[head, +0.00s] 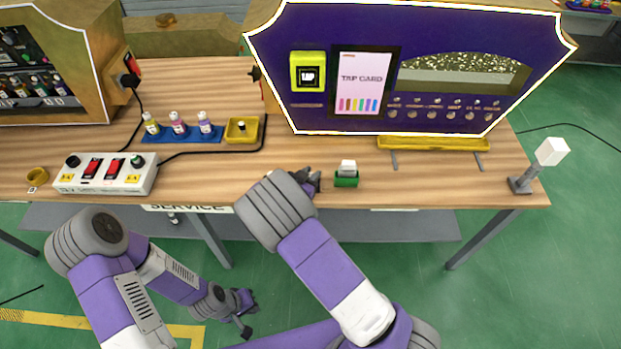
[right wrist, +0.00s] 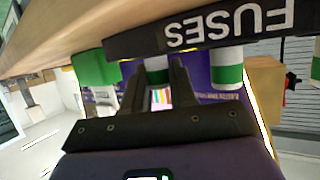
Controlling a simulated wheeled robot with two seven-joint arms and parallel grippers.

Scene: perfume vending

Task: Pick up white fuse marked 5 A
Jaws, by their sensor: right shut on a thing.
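My right gripper (head: 312,180) is low over the front edge of the table, left of a green holder. In the right wrist view, which is upside down, its two dark fingers (right wrist: 153,85) are closed on a white fuse with a green band (right wrist: 157,70). Its marking is not readable, and the fingers hide part of it. Another white and green fuse (right wrist: 227,70) stands beside it by the black FUSES label (right wrist: 225,28). A further one (right wrist: 316,68) shows at the picture edge. My left gripper (head: 244,312) hangs empty below the table front, its fingers apart.
The green holder (head: 346,182) with a white piece stands just right of the right gripper. A purple tap-card machine (head: 275,60) is behind. A switch box (head: 105,180), blue bottle tray (head: 215,138) and yellow tray (head: 252,137) are left. A lamp (head: 550,152) stands far right.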

